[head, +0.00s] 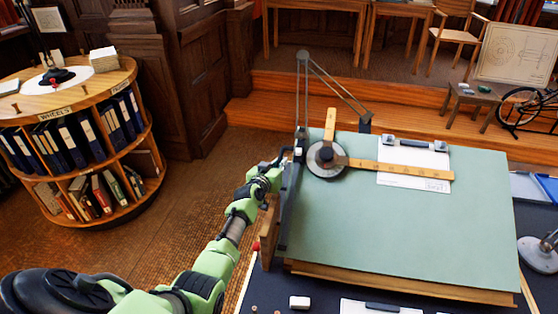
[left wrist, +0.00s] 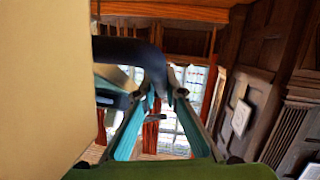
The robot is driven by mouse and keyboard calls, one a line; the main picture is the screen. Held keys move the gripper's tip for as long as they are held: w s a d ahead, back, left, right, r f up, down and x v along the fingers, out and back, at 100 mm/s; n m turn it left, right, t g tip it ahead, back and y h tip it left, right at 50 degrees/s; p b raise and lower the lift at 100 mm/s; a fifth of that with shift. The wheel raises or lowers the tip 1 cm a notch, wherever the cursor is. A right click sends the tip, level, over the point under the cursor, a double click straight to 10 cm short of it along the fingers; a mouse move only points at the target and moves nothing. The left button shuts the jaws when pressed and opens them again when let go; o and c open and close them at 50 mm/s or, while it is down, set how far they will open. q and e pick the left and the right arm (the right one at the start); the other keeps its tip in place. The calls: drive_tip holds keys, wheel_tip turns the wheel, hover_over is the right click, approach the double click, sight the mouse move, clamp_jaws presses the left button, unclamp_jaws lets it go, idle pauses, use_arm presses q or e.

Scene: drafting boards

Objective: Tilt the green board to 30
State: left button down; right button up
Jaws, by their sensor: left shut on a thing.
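The green board (head: 400,230) stands on the dark table, tilted, its far edge higher than its wooden front ledge. I cannot read its angle. My left gripper (head: 285,160) is at the board's left edge, near the far corner. In the left wrist view my left gripper (left wrist: 165,98) is shut on a dark curved handle (left wrist: 130,50); the pale side beside it (left wrist: 40,90) fills the left of that view. The grip itself is small and partly hidden in the head view. My right gripper is in neither view.
A drafting arm with a round head (head: 325,158) and wooden rulers lies on the board, with a paper sheet (head: 400,179). A red knob (head: 256,246) sits by the board's left side. A white eraser (head: 299,302) lies in front. A round bookshelf (head: 70,130) stands left; floor between is clear.

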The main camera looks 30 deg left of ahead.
use_arm(q)
drive_tip(key=shift+s+r, duration=0.1)
drive_tip(key=shift+r, duration=0.25)
drive_tip(key=c, duration=2.1)
unclamp_jaws()
drive_tip(key=shift+s+d+r, duration=0.1)
drive_tip(key=shift+s+d, duration=0.15)
drive_tip(key=shift+s, duration=0.4)
drive_tip(key=v, duration=1.1)
